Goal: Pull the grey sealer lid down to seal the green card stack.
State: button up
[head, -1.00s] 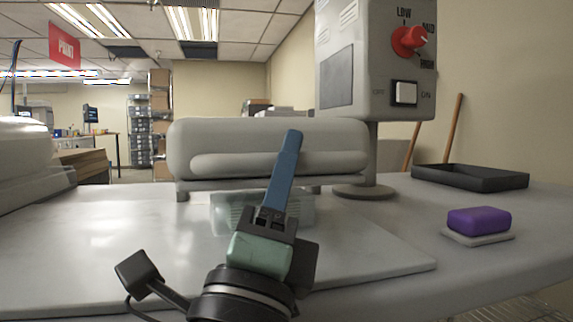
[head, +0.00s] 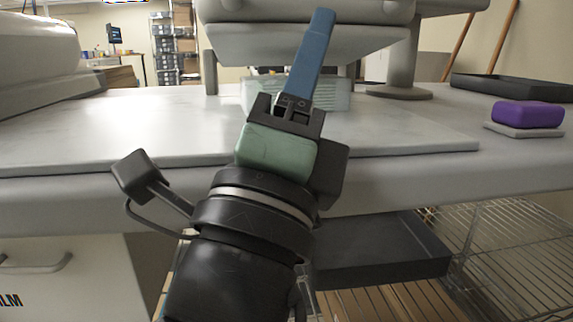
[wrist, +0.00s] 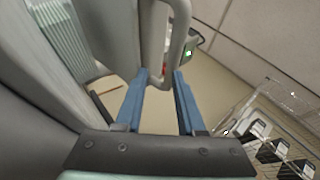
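The grey sealer lid (head: 270,45) is raised at the top of the head view, its upper part cut off. The pale green card stack (head: 338,97) is under it, partly hidden behind my gripper. Green striped layers of the stack (wrist: 55,35) also show at the upper left of the wrist view. My gripper (head: 323,14) points up in front of the lid. In the wrist view, its two blue fingers (wrist: 160,72) are apart. The lower end of the lid's grey bar handle (wrist: 181,45) appears at or between the fingertips; contact cannot be told.
A purple block (head: 528,114) on a grey pad lies at the right of the worktop. A black tray (head: 510,87) is behind it. A grey post (head: 403,65) stands right of the lid. The worktop's left front (head: 110,140) is clear.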

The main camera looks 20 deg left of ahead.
jog(key=b+v, duration=0.2)
jog(key=v, duration=0.2)
jog(key=shift+w+f, duration=0.1)
jog(key=shift+f, duration=0.15)
jog(key=b+v, duration=0.4)
jog(key=b, duration=0.6)
jog(key=shift+s+r+b, duration=0.1)
jog(key=shift+s+b, duration=0.15)
jog(key=shift+b, duration=0.1)
